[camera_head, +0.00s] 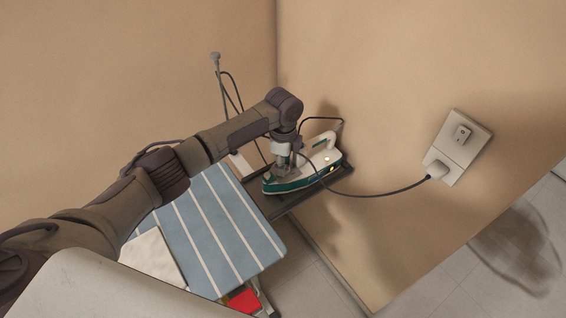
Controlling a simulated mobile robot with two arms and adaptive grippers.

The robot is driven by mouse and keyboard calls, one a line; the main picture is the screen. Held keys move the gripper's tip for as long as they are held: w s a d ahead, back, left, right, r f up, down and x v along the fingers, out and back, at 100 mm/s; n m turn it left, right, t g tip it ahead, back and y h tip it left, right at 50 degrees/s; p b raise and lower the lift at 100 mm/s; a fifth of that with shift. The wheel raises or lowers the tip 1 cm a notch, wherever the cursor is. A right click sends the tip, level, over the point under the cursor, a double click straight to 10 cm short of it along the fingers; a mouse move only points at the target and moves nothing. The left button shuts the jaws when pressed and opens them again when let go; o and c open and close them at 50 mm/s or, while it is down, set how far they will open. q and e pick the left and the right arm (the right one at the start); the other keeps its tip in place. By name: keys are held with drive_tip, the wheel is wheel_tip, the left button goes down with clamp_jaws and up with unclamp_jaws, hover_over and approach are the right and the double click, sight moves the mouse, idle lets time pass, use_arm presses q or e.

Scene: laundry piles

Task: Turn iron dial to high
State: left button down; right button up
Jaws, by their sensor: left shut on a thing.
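The iron (312,173), green and white with a small yellow light on its side, rests on a dark tray (285,209) at the end of the ironing board. My left arm reaches in from the left, and my left gripper (285,168) points down at the top of the iron, toward its left end. The gripper is shut on the iron's dial, as far as the small view lets me tell. The dial itself is hidden by the fingers, so its setting cannot be read. My right gripper is not in view.
The ironing board (225,232) has a blue striped cover, with a folded white cloth (153,256) on it. A cord runs from the iron to a wall socket plate (457,147) with a switch. A red item (243,300) lies below the board. Walls stand close behind.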

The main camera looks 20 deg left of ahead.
use_arm(q)
drive_tip(key=shift+d+m, duration=0.1)
drive_tip(key=shift+m, duration=0.5)
drive_tip(key=c, duration=0.8)
unclamp_jaws()
drive_tip(key=shift+c, duration=0.2)
